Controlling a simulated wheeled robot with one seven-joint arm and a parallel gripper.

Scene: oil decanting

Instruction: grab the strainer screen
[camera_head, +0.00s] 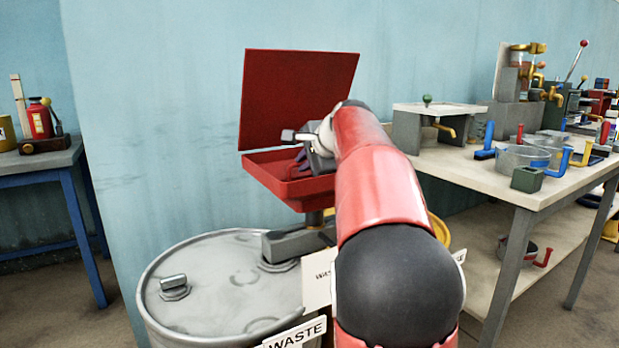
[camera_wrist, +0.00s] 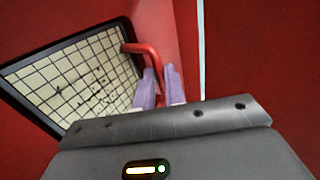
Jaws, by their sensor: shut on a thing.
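The strainer screen (camera_wrist: 75,78) shows in the wrist view at the left, a pale grid in a dark frame with dark specks on it. It has a red bent handle (camera_wrist: 146,50) at its right edge. My gripper (camera_wrist: 160,82) has its two purple fingers on either side of this handle and is shut on it. In the head view my gripper (camera_head: 300,160) is inside the red tray (camera_head: 290,187), below its raised red lid (camera_head: 298,98). The screen itself is hidden in the head view by the tray's wall and my arm.
The tray stands over a grey drum (camera_head: 225,285) with a WASTE label (camera_head: 295,335). A workbench (camera_head: 490,175) with taps, pans and coloured handles is at the right. A blue-legged table (camera_head: 45,165) with a red canister (camera_head: 40,120) is at the far left.

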